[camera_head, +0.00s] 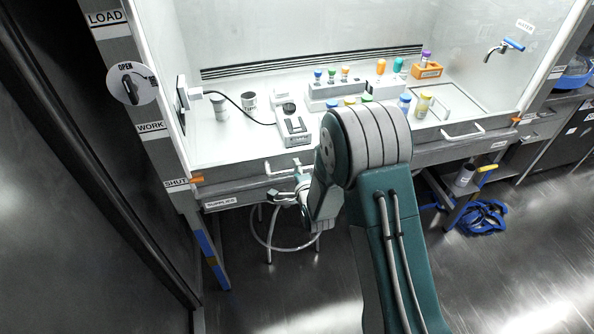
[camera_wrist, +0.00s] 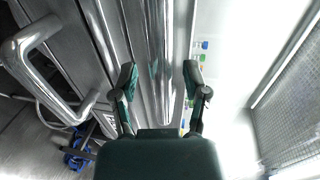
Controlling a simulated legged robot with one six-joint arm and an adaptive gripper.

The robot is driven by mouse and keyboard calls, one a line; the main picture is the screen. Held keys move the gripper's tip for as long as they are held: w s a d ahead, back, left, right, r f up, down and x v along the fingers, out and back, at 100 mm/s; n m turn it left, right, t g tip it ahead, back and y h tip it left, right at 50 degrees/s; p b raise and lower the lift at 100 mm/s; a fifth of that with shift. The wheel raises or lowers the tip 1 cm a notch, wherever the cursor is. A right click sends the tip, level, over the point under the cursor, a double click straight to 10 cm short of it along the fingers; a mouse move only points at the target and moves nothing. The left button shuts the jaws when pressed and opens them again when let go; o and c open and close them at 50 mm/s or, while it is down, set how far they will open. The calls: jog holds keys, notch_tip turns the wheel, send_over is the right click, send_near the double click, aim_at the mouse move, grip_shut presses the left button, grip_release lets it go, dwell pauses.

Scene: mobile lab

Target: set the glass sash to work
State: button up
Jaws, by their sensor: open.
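The glass sash's lower rail (camera_head: 232,174) runs across the front of the hood. An orange pointer (camera_head: 197,180) at its left end is level with the SHUT label (camera_head: 176,183); the WORK label (camera_head: 150,127) and LOAD label (camera_head: 105,18) are higher on the post. Pale handles show at the left (camera_head: 283,170) and right (camera_head: 462,133) of the front. My gripper (camera_head: 288,192) is open, just below the left handle. In the wrist view, my gripper (camera_wrist: 159,80) has a shiny bar (camera_wrist: 160,45) between its spread fingers; contact cannot be told.
A SUPPLIES drawer (camera_head: 219,203) lies below the rail. A large chrome handle (camera_wrist: 35,55) is close on the left in the wrist view. Bottles, vials and an instrument (camera_head: 293,125) stand inside the hood. A blue coil (camera_head: 482,218) lies on the floor at right.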

jog(key=shift+a, duration=0.1)
grip_shut()
send_near(296, 114)
notch_tip(296, 114, up, 3)
jog(key=w+a, duration=0.2)
jog(key=w, duration=0.1)
jog(key=shift+a, duration=0.15)
jog(key=shift+f, duration=0.1)
grip_release()
jog(key=shift+a, duration=0.1)
jog(key=shift+f, duration=0.1)
